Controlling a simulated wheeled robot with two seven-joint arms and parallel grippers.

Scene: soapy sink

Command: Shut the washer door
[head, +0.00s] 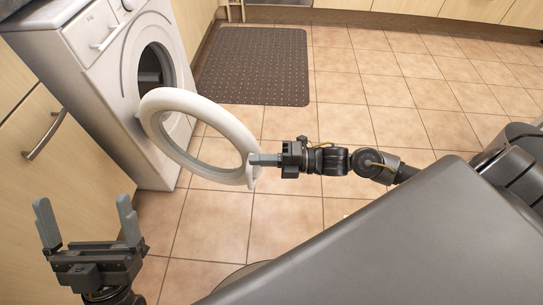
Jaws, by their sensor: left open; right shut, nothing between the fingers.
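The white washer (83,71) stands at the upper left with its round opening (151,72) showing dark inside. Its ring-shaped white door (217,116) stands open, swung out to the right of the opening. My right gripper (255,160) is shut with nothing between its fingers. Its fingertips are at the lower right rim of the door; whether they touch it I cannot tell. My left gripper (86,221) is open and empty at the lower left, in front of the cabinet and well below the door.
A wooden cabinet (30,190) with a metal handle (46,136) stands at the left, beside the washer. A dark dotted mat (256,66) lies on the tiled floor (400,90). More cabinets line the back. The floor around the door is clear.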

